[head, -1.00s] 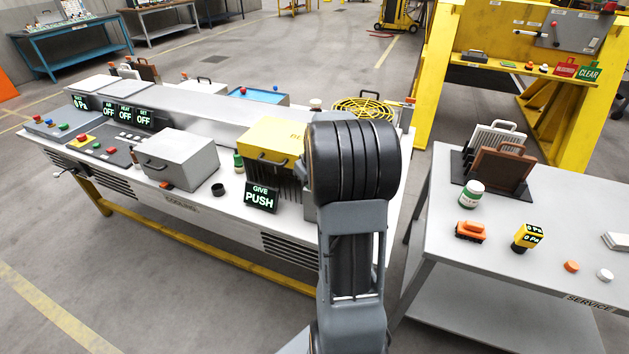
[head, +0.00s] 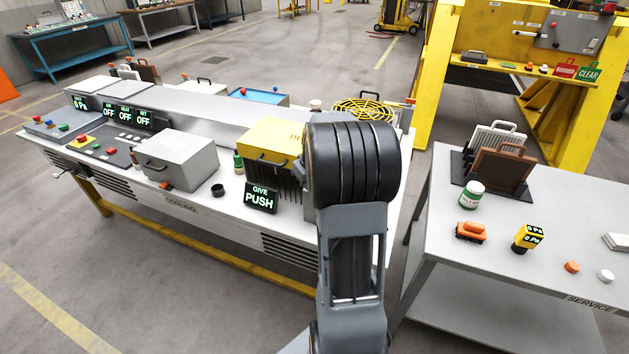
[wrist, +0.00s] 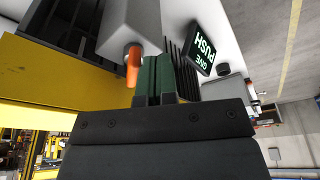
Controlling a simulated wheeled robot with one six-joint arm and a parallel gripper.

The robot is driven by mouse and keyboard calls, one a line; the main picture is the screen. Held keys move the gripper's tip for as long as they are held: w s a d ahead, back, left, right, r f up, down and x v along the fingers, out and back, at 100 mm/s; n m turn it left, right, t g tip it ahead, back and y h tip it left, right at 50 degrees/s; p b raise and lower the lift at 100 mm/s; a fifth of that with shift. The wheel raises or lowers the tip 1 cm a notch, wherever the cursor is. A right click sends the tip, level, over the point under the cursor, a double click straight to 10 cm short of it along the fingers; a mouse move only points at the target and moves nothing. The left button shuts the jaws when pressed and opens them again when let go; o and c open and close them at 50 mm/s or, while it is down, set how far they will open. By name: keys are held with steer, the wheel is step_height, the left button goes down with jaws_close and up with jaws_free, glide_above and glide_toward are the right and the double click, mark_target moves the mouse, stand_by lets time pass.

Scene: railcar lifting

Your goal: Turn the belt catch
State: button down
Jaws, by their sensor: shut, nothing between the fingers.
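In the wrist view, an orange lever-like piece (wrist: 133,66) sticks out from the end of a grey block (wrist: 129,28); it looks like the belt catch, though I cannot be sure. My gripper (wrist: 156,62) is shut and empty, its two green-padded fingers side by side. The fingertips are just right of the orange piece in the picture; I cannot tell whether they touch it. In the head view, my arm hides the gripper and the catch.
A yellow-lidded box (head: 272,141) stands on the long bench beside the GIVE PUSH sign (head: 261,198). The sign also shows in the wrist view (wrist: 203,47). A grey box (head: 178,158) stands further left. The service table (head: 520,265) is at right, with floor between.

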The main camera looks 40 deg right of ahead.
steer(key=shift+w+a+r+p, duration=0.35)
steer(key=shift+a+r, duration=0.15)
steer(key=shift+a, duration=0.2)
steer(key=w+p+v, duration=0.1)
steer(key=p+v, duration=0.3)
steer(key=v, duration=0.2)
steer(key=shift+w+r, duration=0.25)
steer(key=shift+r, duration=0.25)
